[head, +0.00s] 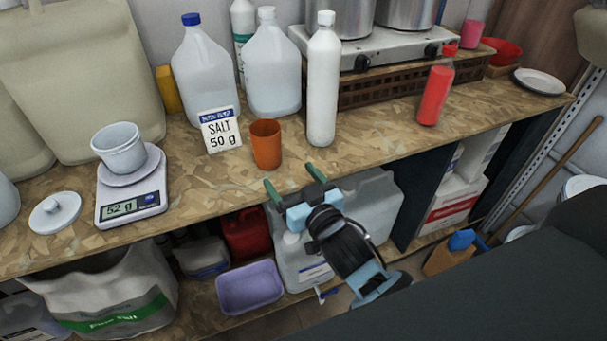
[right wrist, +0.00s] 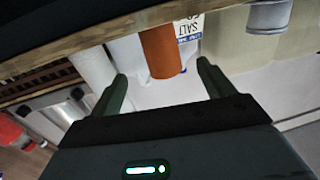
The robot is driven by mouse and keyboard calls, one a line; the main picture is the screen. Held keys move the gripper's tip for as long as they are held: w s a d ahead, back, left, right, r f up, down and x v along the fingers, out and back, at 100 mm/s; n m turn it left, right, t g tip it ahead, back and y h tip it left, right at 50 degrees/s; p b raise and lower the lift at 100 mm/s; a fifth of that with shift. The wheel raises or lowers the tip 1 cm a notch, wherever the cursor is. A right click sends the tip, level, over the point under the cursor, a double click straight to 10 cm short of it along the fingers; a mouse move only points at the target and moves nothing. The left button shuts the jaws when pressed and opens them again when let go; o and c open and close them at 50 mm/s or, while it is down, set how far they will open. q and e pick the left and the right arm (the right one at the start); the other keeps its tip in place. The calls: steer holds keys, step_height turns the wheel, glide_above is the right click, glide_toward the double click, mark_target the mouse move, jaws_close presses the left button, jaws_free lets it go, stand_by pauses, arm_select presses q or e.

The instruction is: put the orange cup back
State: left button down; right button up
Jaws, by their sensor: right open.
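The orange cup (head: 266,144) stands upright on the wooden worktop, just right of the salt card (head: 220,130). My right gripper (head: 290,177) is open and empty in front of the worktop's edge, a little nearer than the cup and apart from it. In the right wrist view the orange cup (right wrist: 161,52) shows upside down beyond the two spread fingers of my right gripper (right wrist: 163,85), in line with the gap between them. My left gripper is not in view.
A scale (head: 132,190) reading 52 g bears a white pot (head: 120,148) at the left. A white bottle (head: 323,80) stands right of the cup, and clear jugs (head: 273,70) stand behind. A red bottle (head: 435,92) is farther right.

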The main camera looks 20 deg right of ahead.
steer(key=shift+w, duration=0.15)
steer(key=s+d+f+g, duration=0.3)
steer(key=s+f+g, duration=0.1)
steer(key=s+f, duration=1)
steer(key=s+d+f+g+h, duration=0.1)
steer(key=s+d+f+g, duration=0.2)
steer(key=s+f, duration=1.1)
steer(key=shift+s+g, duration=0.2)
steer(key=shift+g, duration=0.6)
